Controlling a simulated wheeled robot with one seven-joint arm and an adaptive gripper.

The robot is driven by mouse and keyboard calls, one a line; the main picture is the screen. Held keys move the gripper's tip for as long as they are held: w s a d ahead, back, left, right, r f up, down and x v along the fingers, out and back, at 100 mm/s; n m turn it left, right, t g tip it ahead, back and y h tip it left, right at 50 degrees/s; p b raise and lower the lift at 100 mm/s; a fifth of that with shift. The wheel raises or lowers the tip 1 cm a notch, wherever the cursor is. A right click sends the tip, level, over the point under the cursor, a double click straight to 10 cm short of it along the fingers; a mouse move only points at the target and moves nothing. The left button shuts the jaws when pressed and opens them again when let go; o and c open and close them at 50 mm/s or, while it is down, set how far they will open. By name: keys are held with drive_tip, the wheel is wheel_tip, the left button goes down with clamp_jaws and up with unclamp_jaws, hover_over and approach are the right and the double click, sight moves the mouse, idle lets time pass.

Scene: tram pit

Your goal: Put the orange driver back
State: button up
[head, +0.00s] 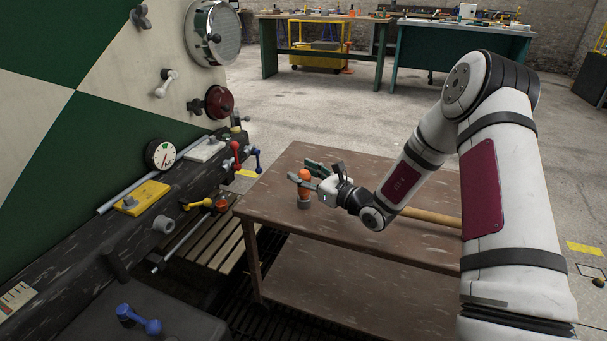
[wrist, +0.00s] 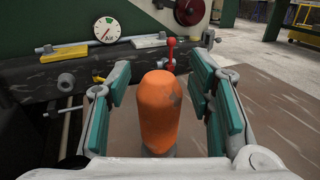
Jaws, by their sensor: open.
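The orange driver (head: 305,187) stands upright near the left edge of the brown table, its orange handle up and its lower end in or on a small grey round piece (head: 304,204). My gripper (head: 303,171) is open, with its green-padded fingers around the handle. In the wrist view the orange driver (wrist: 158,115) stands between the two fingers of my gripper (wrist: 161,78), with a visible gap on each side. Its shaft is hidden.
The brown table (head: 375,240) has a lower shelf and carries a wooden handle (head: 432,217) behind my arm. A dark beam with levers, a yellow block (head: 142,198) and a gauge (head: 160,154) runs along the left. Workbenches (head: 465,42) stand far back across open floor.

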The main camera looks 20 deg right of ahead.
drive_tip(key=p+v, duration=0.4)
drive_tip(key=v, duration=1)
drive_tip(key=s+a+r+n+g+y, duration=0.5)
drive_tip(key=a+r+n+g+y, duration=0.1)
drive_tip(key=a+r+n, duration=0.4)
drive_tip(key=s+a+r+n+g+h, duration=0.1)
drive_tip(key=s+a+r+n+g, duration=0.3)
drive_tip(key=s, duration=0.3)
drive_tip(key=s+a+r+n+g, duration=0.3)
drive_tip(key=s+a+n+g, duration=0.1)
drive_tip(key=s+a, duration=0.15)
drive_tip(key=s+d+r+n+g+h, duration=0.15)
drive_tip(key=s+n+g+h, duration=0.35)
drive_tip(key=s, duration=0.9)
drive_tip(key=s+d+n+t+h, duration=0.4)
drive_tip(key=s+d+n+h, duration=0.2)
drive_tip(key=s+d+h, duration=0.3)
drive_tip(key=shift+s+d+r+n+b, duration=0.2)
drive_tip(key=shift+s+d+n+b, duration=0.15)
drive_tip(key=shift+d, duration=0.6)
drive_tip(key=shift+w, duration=0.1)
